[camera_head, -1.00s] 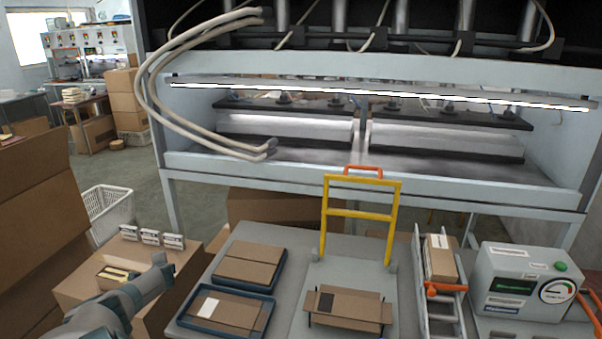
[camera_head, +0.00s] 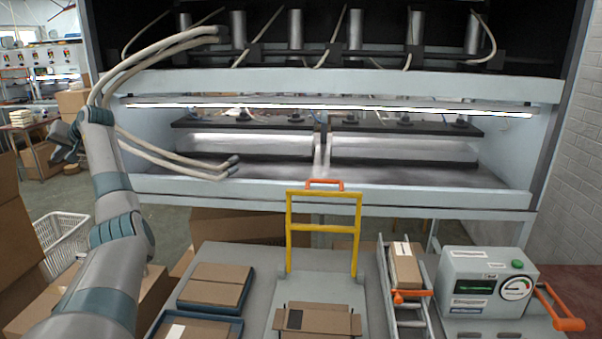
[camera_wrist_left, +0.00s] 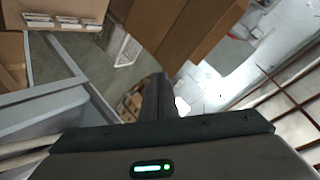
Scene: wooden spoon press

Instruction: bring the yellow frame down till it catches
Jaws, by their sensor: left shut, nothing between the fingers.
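The yellow frame (camera_head: 323,228) stands upright behind a cardboard box (camera_head: 318,319) on the grey work surface, with an orange handle (camera_head: 324,184) on its top bar. Its lower ends meet the far part of the base. The yellow frame is not in that view. My right gripper is not in view.
Blue trays with flat boxes (camera_head: 215,285) lie left of the frame. A rack with a box (camera_head: 405,265) and a grey gauge unit (camera_head: 487,283) with an orange lever (camera_head: 562,310) stand to the right. The large press (camera_head: 330,185) rises behind, with hoses at its left.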

